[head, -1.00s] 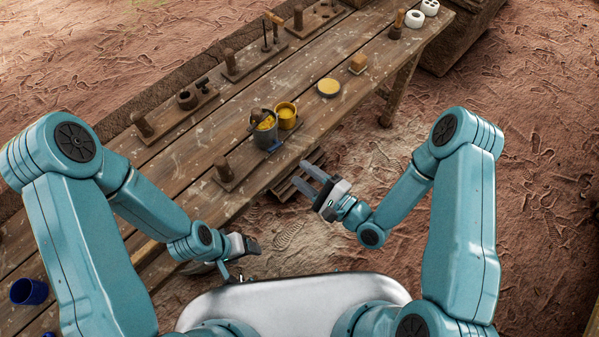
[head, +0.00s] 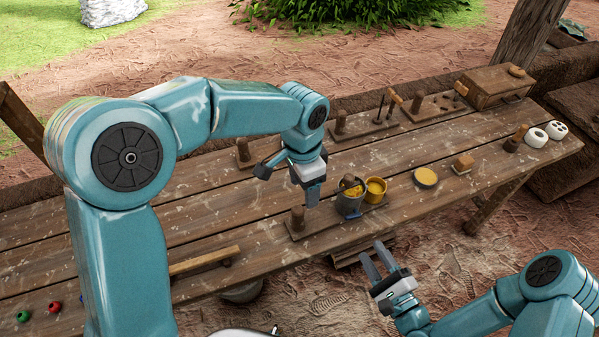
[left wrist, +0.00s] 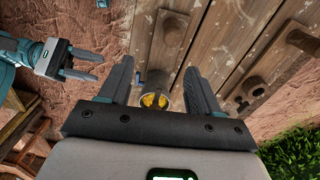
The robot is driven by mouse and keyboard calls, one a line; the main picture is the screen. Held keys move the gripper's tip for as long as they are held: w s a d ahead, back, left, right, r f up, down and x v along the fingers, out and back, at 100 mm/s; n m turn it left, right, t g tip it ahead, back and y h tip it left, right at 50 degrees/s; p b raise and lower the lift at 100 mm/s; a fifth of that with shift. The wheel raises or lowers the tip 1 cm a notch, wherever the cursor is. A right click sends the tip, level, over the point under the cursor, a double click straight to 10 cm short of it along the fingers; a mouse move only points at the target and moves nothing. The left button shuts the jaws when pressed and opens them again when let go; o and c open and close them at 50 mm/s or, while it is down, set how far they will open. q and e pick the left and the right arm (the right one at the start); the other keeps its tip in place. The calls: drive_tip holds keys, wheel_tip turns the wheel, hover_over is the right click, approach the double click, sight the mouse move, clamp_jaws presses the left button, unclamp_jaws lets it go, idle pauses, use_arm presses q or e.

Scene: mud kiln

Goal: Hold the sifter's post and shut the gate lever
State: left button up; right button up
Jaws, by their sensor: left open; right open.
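The sifter looks to be the wooden board (head: 322,229) at the table's near edge. It carries a short brown post (head: 298,219), a grey can (head: 348,205) with yellow stuff inside, and a small blue lever (head: 353,215) low on the can's near side. My left gripper (head: 286,184) is open and empty above the board, behind the post. In the left wrist view the can (left wrist: 154,100) shows between its fingers and the post (left wrist: 173,28) shows beyond. My right gripper (head: 374,257) is open and empty off the near edge, below the can.
A yellow cup (head: 376,188) stands right beside the can. A yellow disc (head: 426,177) and a wooden block (head: 463,163) lie farther right. Boards with posts (head: 341,122) line the far side. The table's left part is mostly clear, with a loose wooden bar (head: 205,261).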

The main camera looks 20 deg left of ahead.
sight(299, 209)
use_arm(q)
drive_tip(key=f, duration=0.4)
drive_tip(key=a+f, duration=0.1)
drive_tip(key=f, duration=0.9)
drive_tip(key=shift+w+a, duration=0.3)
drive_tip(key=shift+w, duration=0.05)
clamp_jaws()
